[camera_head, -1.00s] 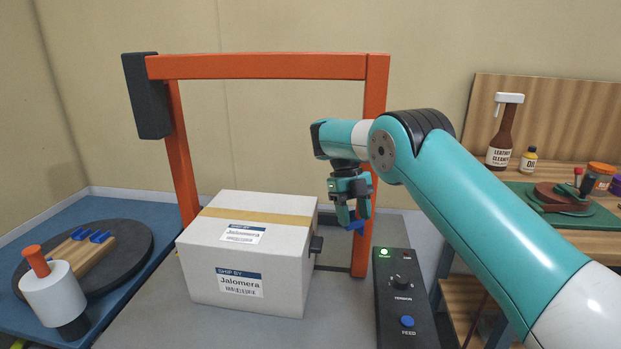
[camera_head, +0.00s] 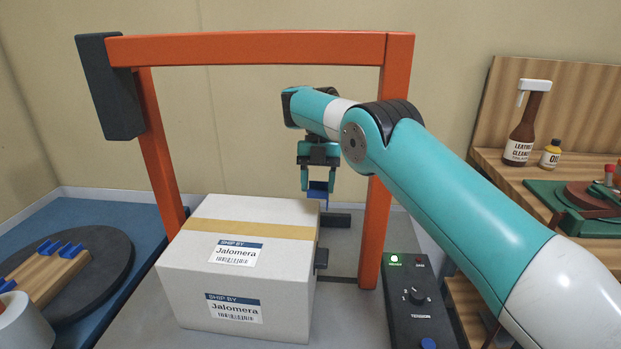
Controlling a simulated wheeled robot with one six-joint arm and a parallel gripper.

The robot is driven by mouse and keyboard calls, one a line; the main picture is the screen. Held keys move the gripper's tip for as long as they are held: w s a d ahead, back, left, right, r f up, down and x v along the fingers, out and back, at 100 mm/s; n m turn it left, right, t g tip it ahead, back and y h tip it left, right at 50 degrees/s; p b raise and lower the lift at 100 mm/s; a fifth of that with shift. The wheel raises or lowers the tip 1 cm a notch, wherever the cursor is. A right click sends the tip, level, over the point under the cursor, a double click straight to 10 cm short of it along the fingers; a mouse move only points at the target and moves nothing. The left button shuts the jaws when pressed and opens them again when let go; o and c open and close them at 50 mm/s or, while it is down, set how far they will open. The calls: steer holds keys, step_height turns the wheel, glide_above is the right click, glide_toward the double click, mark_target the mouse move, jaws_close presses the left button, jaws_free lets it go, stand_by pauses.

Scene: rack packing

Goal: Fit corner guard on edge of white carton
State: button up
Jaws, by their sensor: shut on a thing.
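The white carton (camera_head: 190,283) stands on the grey table under the orange frame, with a tan band across its top and labels on its top and front. My gripper (camera_head: 318,184) points down and is shut on a blue corner guard (camera_head: 318,189). It holds the guard near the carton's far right top corner. I cannot tell whether the guard touches the carton. More blue corner guards (camera_head: 70,250) sit on a wooden holder at the left.
The orange frame (camera_head: 250,48) arches over the carton, its right post close to my arm. A black control box (camera_head: 415,300) stands at the front right. A dark round turntable (camera_head: 105,285) lies at the left. A bench with bottles (camera_head: 523,140) is at the right.

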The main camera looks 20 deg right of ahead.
steer(key=shift+a+f+b, duration=0.25)
steer(key=shift+f+b, duration=0.25)
steer(key=shift+f, duration=0.05)
steer(key=shift+a+f+b, duration=0.25)
steer(key=shift+f+b, duration=0.2)
steer(key=shift+f, duration=0.05)
step_height(320, 180, down, 4)
steer(key=b, duration=0.4)
steer(key=shift+a, duration=0.1)
steer(key=shift+w+f, duration=0.1)
steer(key=shift+f, duration=0.1)
steer(key=shift+w+a+p, duration=0.15)
steer(key=shift+a+p, duration=0.3)
steer(key=shift+p, duration=0.3)
steer(key=o, duration=1)
